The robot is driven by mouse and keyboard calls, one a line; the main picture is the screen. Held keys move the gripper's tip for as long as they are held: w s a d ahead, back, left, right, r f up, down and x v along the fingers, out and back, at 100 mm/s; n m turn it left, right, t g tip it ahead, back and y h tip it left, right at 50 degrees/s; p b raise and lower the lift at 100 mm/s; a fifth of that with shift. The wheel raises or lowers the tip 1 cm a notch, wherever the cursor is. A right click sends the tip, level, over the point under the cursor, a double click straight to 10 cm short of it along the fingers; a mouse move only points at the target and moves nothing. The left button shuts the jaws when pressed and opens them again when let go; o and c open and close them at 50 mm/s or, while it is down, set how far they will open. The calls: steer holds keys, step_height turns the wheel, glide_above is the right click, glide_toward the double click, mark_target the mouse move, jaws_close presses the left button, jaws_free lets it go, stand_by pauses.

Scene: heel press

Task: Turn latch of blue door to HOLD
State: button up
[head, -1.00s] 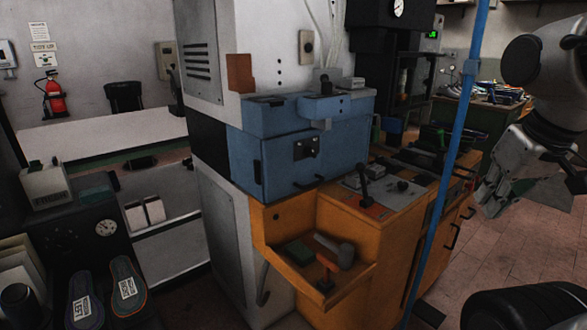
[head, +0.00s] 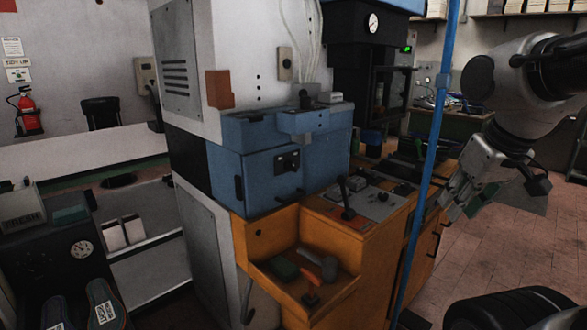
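The blue door (head: 255,187) is on the front of the blue box of the press, in the middle of the head view. It looks shut. A small dark latch plate (head: 287,162) with a knob sits on its upper right part, and a dark handle is lower down. The latch markings are too small to read. My gripper (head: 455,205) is at the right, well apart from the door, beyond the blue pole. Its fingers are partly seen and I cannot tell how far apart they are.
An orange cabinet with an open tray (head: 335,285) holding a hammer (head: 322,264) juts out below the door. A red-based lever (head: 344,205) stands on the cabinet top. A blue upright pole (head: 428,150) stands between my arm and the press.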

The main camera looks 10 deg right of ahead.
steer(key=w+n+t, duration=0.3)
steer(key=w, duration=1.4)
steer(key=n+t+y, duration=0.7)
steer(key=n+y, duration=0.4)
glide_toward(295, 168)
steer(key=x, duration=0.9)
steer(key=shift+w+a+r, duration=0.1)
steer(key=shift+a, duration=0.05)
jaws_close()
